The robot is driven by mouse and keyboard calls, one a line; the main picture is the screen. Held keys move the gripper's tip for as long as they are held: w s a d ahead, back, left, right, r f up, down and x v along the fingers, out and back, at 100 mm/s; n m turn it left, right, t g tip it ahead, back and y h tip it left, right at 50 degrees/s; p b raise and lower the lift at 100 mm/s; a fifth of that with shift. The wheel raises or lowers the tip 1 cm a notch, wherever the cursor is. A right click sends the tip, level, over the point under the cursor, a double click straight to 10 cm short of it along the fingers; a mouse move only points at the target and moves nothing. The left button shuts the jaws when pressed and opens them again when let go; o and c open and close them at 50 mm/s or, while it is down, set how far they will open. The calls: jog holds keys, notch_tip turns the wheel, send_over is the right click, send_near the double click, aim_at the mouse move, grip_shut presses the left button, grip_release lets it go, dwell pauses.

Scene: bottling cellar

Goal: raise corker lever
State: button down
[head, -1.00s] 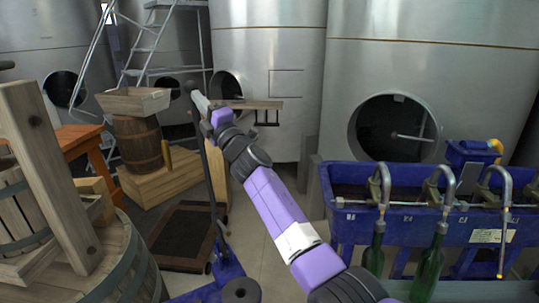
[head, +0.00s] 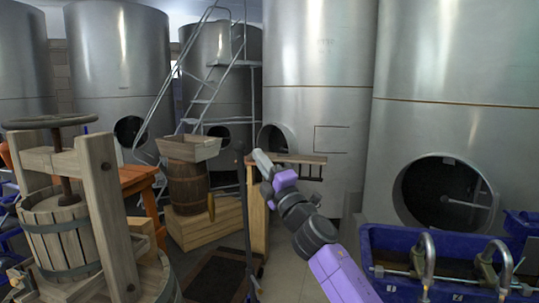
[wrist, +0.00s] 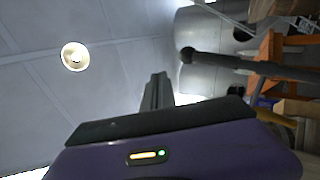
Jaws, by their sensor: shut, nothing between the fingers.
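The corker lever (head: 246,215) is a thin dark rod standing nearly upright just left of my gripper (head: 260,158) in the head view. In the wrist view the lever (wrist: 260,68) runs in from the right and ends in a round dark knob. My gripper (wrist: 158,92) has its fingers together and empty. The knob is to the right of and above the fingertips in that picture, with a visible gap; whether they touch in depth I cannot tell.
A wooden basket press (head: 62,235) stands at the left. Behind the lever are a barrel (head: 188,187) with a wooden hopper (head: 190,148) and a step ladder (head: 203,90). A blue filler trough (head: 400,245) is at the right. Steel tanks line the back.

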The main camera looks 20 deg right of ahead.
jog(key=shift+s+d+r+p, duration=0.15)
jog(key=shift+s+r, duration=0.05)
jog(key=shift+s, duration=0.5)
jog(key=shift+s+d+r+p, duration=0.1)
jog(key=shift+s+r+p, duration=0.1)
jog(key=shift+s, duration=0.45)
jog(key=shift+s+d+r+p, duration=0.15)
jog(key=shift+s, duration=0.55)
